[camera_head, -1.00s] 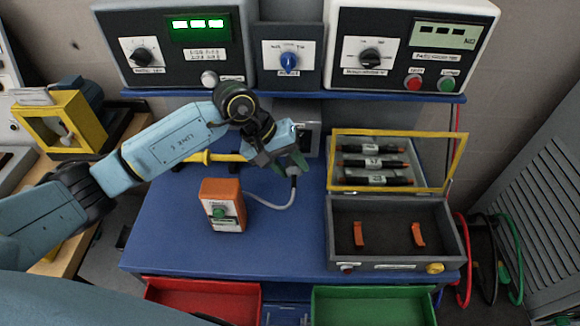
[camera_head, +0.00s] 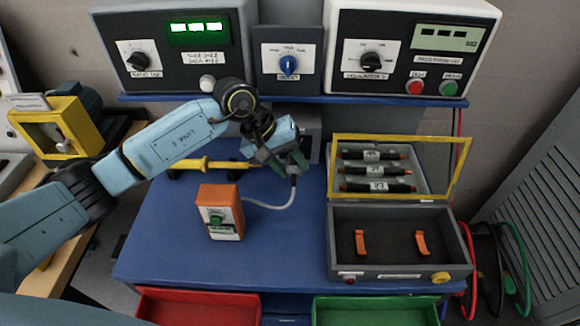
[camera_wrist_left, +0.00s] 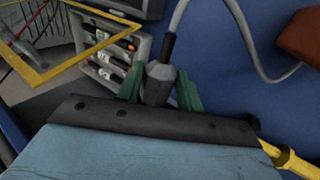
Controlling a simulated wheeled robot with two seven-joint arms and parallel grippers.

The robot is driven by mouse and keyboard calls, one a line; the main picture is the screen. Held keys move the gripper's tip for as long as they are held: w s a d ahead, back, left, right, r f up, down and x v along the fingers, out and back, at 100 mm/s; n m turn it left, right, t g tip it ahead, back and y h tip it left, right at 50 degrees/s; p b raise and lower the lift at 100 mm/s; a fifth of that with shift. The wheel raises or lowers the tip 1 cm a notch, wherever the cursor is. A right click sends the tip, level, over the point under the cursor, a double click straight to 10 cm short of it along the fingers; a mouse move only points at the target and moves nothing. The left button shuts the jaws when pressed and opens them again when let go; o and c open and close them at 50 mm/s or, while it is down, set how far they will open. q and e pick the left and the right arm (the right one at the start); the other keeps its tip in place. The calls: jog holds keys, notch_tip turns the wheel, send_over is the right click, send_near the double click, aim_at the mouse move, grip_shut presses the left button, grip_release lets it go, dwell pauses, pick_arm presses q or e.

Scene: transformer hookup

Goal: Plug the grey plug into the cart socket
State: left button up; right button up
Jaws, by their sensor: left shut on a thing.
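My left gripper (camera_head: 292,167) is above the back middle of the blue cart, shut on the grey plug. The plug (camera_wrist_left: 158,84) shows between the two green fingers in the left wrist view, its dark neck and grey cable pointing away from the gripper. In the head view the plug is mostly hidden by the fingers. Its cable (camera_head: 270,206) runs to an orange box (camera_head: 218,212) with a green switch, standing on the cart. A grey box (camera_head: 312,146), possibly the cart socket, is at the cart's back, partly behind the gripper; its opening is hidden. My right gripper is out of view.
An open case (camera_head: 398,272) with a yellow-framed lid stands at right. A yellow-handled tool (camera_head: 208,165) lies behind the orange box. A shelf (camera_head: 300,98) with instruments overhangs the back. The cart top's front left (camera_head: 170,250) is clear.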

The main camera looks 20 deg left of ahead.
pick_arm(q)
jog(key=shift+w, duration=0.2)
jog(key=o, duration=1.2)
jog(key=p+v, duration=0.1)
jog(key=v, duration=0.6)
dwell(0.3)
jog(key=b+v, duration=0.1)
jog(key=v, duration=1.2)
jog(key=shift+a+r, duration=0.1)
jog(key=shift+r, duration=0.1)
